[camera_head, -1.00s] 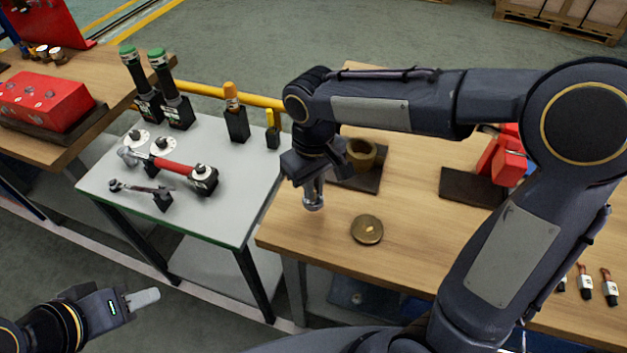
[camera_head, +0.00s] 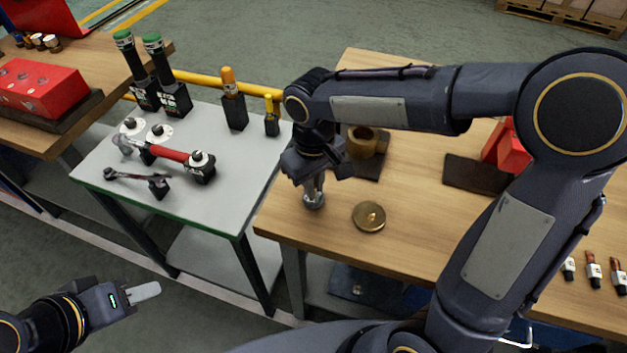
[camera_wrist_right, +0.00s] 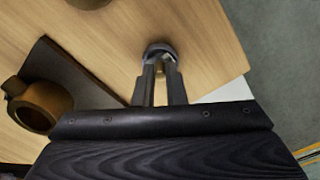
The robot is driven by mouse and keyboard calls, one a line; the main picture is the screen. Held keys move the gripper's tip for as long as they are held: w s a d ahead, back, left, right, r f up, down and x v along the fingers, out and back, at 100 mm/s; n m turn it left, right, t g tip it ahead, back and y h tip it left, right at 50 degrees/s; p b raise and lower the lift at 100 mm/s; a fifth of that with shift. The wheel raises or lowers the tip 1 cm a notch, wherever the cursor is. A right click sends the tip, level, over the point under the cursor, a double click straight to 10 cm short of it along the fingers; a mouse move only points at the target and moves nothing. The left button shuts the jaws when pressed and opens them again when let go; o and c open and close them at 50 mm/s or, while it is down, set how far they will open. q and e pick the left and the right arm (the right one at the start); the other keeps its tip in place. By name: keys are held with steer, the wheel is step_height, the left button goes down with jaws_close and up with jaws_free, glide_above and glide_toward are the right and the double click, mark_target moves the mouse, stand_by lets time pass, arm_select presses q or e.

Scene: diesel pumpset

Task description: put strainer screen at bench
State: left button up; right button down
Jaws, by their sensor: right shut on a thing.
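The strainer screen (camera_head: 314,200) is a small grey metal cylinder. My right gripper (camera_head: 313,188) points down and is shut on it, at the left end of the wooden bench (camera_head: 287,222). In the right wrist view the screen (camera_wrist_right: 159,49) shows as a round grey rim between the fingertips of my right gripper (camera_wrist_right: 160,72), over bare wood. Whether its bottom touches the bench top I cannot tell. My left gripper (camera_head: 146,291) is at the lower left, empty and away from the benches; its finger gap cannot be made out.
A round brass cover (camera_head: 369,216) lies just right of the screen. A brass strainer body (camera_head: 362,142) stands on a dark mat behind. A grey tool table (camera_head: 222,205) with tools adjoins on the left. Red parts (camera_head: 508,152) stand further right.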

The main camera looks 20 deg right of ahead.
steer(key=shift+f, duration=0.35)
stand_by(0.5)
steer(key=c, duration=1.4)
jaws_free()
steer(key=shift+r, duration=0.1)
steer(key=shift+r+p, duration=2.85)
steer(key=shift+r, duration=0.6)
steer(key=shift+d, duration=0.1)
steer(key=s+d+r+m+t+y, duration=0.1)
steer(key=s+d+m+t+y, duration=0.1)
steer(key=s, duration=0.6)
steer(key=s+d+r+m+t+y, duration=0.1)
steer(key=s+d+m+t, duration=0.2)
steer(key=s+d, duration=0.4)
steer(key=shift+s+r+m+t+y, duration=0.3)
steer(key=shift+s+m+y, duration=0.1)
steer(key=shift+s+m, duration=0.15)
